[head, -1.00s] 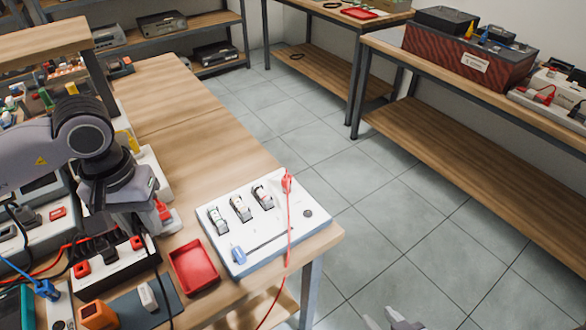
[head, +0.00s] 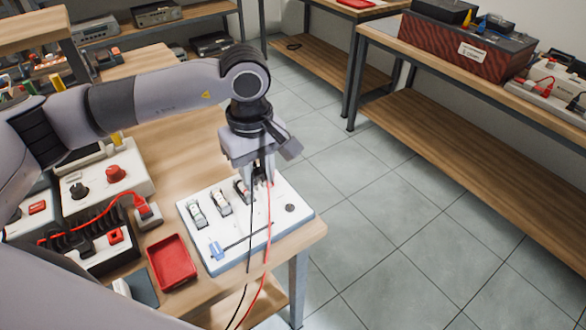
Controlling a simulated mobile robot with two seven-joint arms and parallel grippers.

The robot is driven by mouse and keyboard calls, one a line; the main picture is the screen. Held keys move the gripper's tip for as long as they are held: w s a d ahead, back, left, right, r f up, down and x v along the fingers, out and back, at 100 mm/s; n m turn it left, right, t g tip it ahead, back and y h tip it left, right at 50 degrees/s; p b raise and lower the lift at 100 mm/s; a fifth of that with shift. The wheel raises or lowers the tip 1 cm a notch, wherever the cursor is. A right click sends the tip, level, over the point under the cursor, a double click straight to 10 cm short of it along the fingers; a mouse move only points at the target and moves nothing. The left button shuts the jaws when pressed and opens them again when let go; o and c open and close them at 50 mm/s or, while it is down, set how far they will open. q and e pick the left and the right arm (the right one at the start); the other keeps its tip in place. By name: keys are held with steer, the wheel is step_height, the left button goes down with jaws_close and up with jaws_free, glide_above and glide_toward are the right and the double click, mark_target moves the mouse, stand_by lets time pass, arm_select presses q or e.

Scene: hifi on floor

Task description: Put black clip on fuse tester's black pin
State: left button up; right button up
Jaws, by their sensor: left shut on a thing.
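The fuse tester (head: 262,240) is a white panel near the table's right corner. It carries several fuse holders, a blue slider and a round black pin (head: 290,207) at its right, which is bare. My left gripper (head: 262,172) points down over the tester's far side, up and left of the black pin. It is shut on the black clip (head: 262,179), which is mostly hidden by the fingers. A black lead (head: 249,235) hangs from there across the panel. The red lead (head: 268,225) runs down close beside it; its red clip is hidden behind my gripper. My right gripper is out of view.
A red tray (head: 172,262) lies left of the tester. A white box with a red knob (head: 116,173) and a dark-topped device with red parts (head: 90,250) stand farther left. The table's right edge is close to the tester, with open floor beyond.

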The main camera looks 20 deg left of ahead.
arm_select(q)
steer(key=d+n, duration=0.1)
steer(key=n, duration=0.3)
steer(key=n+b, duration=0.5)
steer(key=n, duration=0.9)
glide_above(290, 207)
steer(key=shift+f, duration=3.3)
steer(key=shift+b, duration=0.3)
steer(key=shift+f+b, duration=0.7)
steer(key=shift+f, duration=0.1)
steer(key=o, duration=1)
steer(key=shift+c, duration=0.2)
